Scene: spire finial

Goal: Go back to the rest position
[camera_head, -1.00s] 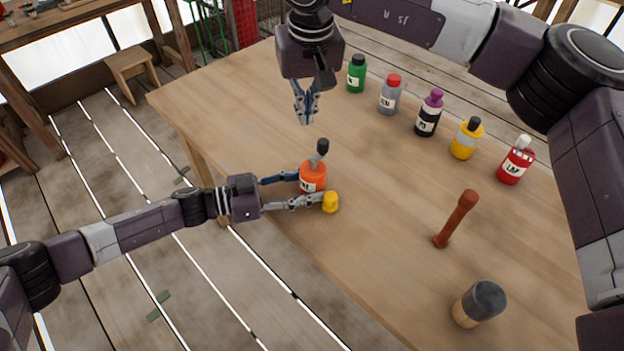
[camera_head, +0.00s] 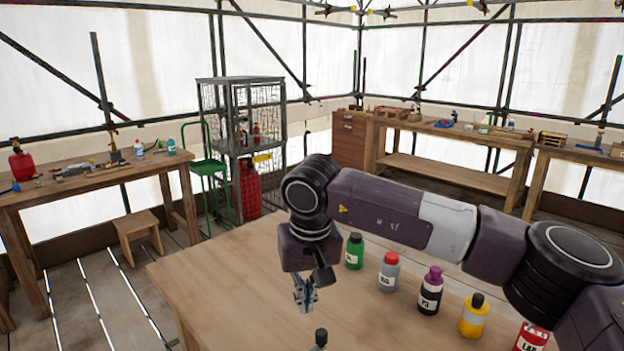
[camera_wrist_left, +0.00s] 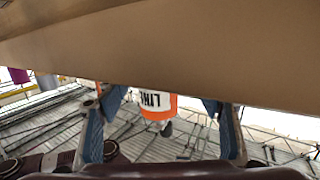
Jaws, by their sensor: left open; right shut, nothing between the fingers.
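My right gripper (camera_head: 305,296) hangs over the table (camera_head: 220,285), pointing down, shut and empty. In the head view my left gripper is below the picture. In the left wrist view my left gripper (camera_wrist_left: 161,104) is open, with a finger on each side of an orange bottle (camera_wrist_left: 155,107) with a white label. I cannot tell whether the fingers touch it. Only the bottle's black tip (camera_head: 320,338) shows at the bottom edge of the head view.
On the table, right of my right gripper, stand a green bottle (camera_head: 354,252), a grey bottle (camera_head: 388,273), a black-and-purple bottle (camera_head: 430,293), a yellow bottle (camera_head: 473,318) and a red bottle (camera_head: 531,339). A stool (camera_head: 138,236), workbenches and a wire cage (camera_head: 240,115) stand beyond.

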